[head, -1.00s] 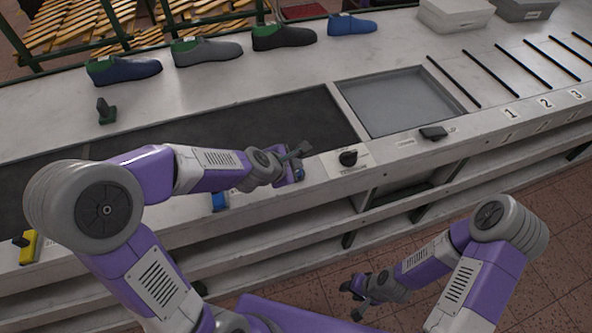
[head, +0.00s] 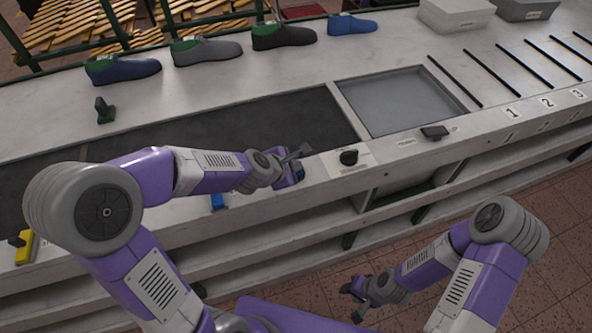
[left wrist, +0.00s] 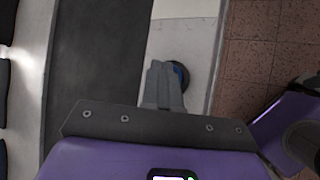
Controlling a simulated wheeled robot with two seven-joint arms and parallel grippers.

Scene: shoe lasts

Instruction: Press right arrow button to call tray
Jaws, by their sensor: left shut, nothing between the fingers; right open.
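A round dark button with a blue part (left wrist: 181,76) shows in the left wrist view, partly hidden behind my left gripper's fingers. In the head view a blue piece (head: 300,172) shows at the edge of my left gripper (head: 296,167), over the front ledge. In the left wrist view the left gripper (left wrist: 162,66) is shut and empty, its tips overlapping the button's left side; contact cannot be told. No arrow mark is readable. My right gripper (head: 358,297) is open and empty, low in front of the counter. The tray (head: 400,100) is grey and sits in the counter recess.
A black knob (head: 348,157) stands right of my left gripper. Another blue piece (head: 218,201) and a yellow one (head: 24,246) are on the front ledge to the left. Several shoes (head: 206,50) line the back. The dark belt (head: 240,125) is empty.

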